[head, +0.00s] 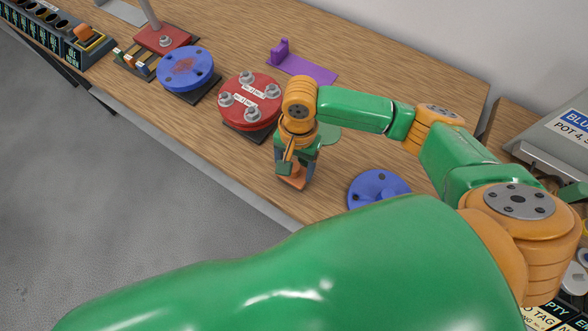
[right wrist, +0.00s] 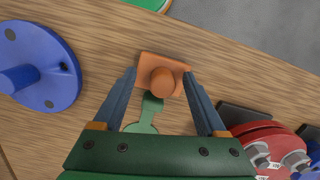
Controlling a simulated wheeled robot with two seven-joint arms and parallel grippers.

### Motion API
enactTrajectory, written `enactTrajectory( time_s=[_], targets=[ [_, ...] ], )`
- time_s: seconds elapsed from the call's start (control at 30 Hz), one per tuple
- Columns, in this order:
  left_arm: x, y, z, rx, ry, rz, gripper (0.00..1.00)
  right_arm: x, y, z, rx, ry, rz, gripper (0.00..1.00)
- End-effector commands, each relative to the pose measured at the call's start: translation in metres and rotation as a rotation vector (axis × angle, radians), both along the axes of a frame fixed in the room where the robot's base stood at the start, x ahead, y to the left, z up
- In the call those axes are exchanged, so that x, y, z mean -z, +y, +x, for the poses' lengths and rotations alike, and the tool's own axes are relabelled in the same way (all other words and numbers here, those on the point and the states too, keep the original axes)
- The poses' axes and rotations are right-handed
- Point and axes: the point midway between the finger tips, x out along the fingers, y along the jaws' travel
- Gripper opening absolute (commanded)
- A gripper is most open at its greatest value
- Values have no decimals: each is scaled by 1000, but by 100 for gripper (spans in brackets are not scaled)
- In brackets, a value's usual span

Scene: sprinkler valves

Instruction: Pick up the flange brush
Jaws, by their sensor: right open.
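The orange piece that I take for the flange brush (head: 292,182) stands on the wooden bench near its front edge, below my right gripper (head: 297,165). In the right wrist view the brush (right wrist: 162,82) shows a flat, roughly square base with a round upright handle. My right gripper (right wrist: 160,76) points down and is open, with one finger on each side of the brush. The handle lies between the fingers with a gap on both sides. In the head view the fingers partly hide the brush. My left gripper is out of view.
A red bolted flange (head: 250,98) stands left of my right gripper, with a blue flange (head: 186,68) beyond. Another blue flange (head: 379,187) lies to the right. A flat green piece (head: 331,134) lies behind the gripper. A purple piece (head: 302,66) lies further back.

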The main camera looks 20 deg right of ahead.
Motion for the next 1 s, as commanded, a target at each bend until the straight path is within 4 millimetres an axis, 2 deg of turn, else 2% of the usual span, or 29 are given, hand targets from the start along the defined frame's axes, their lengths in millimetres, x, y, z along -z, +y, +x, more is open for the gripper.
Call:
enactTrajectory(
  time_s=[0.23,0.27,0.5,0.53,0.83,1.0],
  targets=[
    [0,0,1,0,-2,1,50,6,0,0,0,-3,0,74],
    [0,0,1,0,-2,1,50,6,0,0,0,-3,0,69],
    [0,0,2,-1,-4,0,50,5,1,0,-1,-3,0,4],
    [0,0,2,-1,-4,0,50,5,1,0,-1,-2,1,0],
    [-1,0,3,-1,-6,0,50,4,0,0,0,-2,1,0],
    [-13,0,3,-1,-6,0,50,-5,-3,2,0,-1,0,0]
  ],
)
